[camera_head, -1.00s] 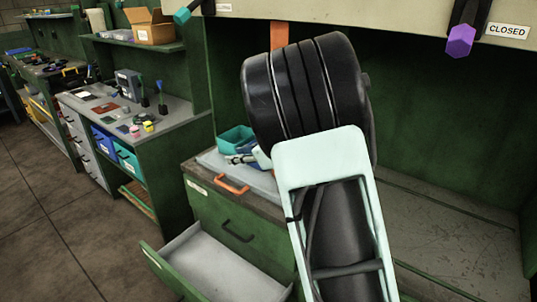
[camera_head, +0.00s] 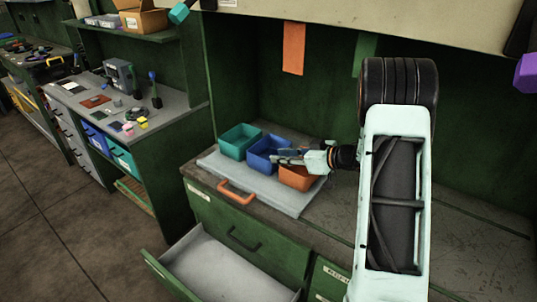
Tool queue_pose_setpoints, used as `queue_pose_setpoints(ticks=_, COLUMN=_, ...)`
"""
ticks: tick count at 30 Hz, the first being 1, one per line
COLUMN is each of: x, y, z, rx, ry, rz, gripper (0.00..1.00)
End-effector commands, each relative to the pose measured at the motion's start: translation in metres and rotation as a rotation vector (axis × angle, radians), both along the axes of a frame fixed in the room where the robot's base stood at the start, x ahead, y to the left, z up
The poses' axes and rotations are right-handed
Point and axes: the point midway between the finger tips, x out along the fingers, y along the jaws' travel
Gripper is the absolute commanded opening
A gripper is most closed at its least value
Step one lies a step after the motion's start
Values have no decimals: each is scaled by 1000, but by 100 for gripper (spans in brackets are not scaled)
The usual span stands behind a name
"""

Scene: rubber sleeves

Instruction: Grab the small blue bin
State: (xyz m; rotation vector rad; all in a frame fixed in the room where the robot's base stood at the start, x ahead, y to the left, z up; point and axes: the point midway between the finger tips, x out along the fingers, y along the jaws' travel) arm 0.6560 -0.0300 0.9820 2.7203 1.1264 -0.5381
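The small blue bin (camera_head: 257,157) sits on a grey tray (camera_head: 222,168) on the bench, between a teal bin (camera_head: 232,148) and an orange bin (camera_head: 300,181). My gripper (camera_head: 278,157) reaches in from the right, its fingers pointing left. The fingers overlap the right part of the blue bin and the back of the orange bin in the picture. I cannot tell whether they touch the blue bin or hang above it. The gap between the fingers is too small to make out.
An open drawer (camera_head: 215,270) juts out below. A hanging orange strip (camera_head: 294,48) is behind the bins. Another bench with a blue bin (camera_head: 94,138) stands at left. The bench right of my arm is bare.

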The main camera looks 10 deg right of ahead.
Motion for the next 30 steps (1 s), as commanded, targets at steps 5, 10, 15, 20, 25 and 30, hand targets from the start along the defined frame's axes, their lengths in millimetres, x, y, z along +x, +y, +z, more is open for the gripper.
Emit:
queue_pose_setpoints(ticks=5, x=19, y=21, z=-12, rx=-1, ry=2, rz=4, gripper=23)
queue_pose_setpoints(ticks=10, x=31, y=32, z=-20, rx=-1, ry=2, rz=2, gripper=23)
queue_pose_setpoints(ticks=15, x=45, y=48, z=-32, rx=-1, ry=2, rz=4, gripper=23)
queue_pose_setpoints(ticks=20, x=58, y=59, z=-40, rx=-1, ry=0, rz=1, gripper=23)
queue_pose_setpoints(ticks=25, x=61, y=61, z=-41, rx=-1, ry=0, rz=0, gripper=23)
queue_pose_setpoints(ticks=30, x=61, y=61, z=-41, rx=-1, ry=0, rz=0, gripper=18)
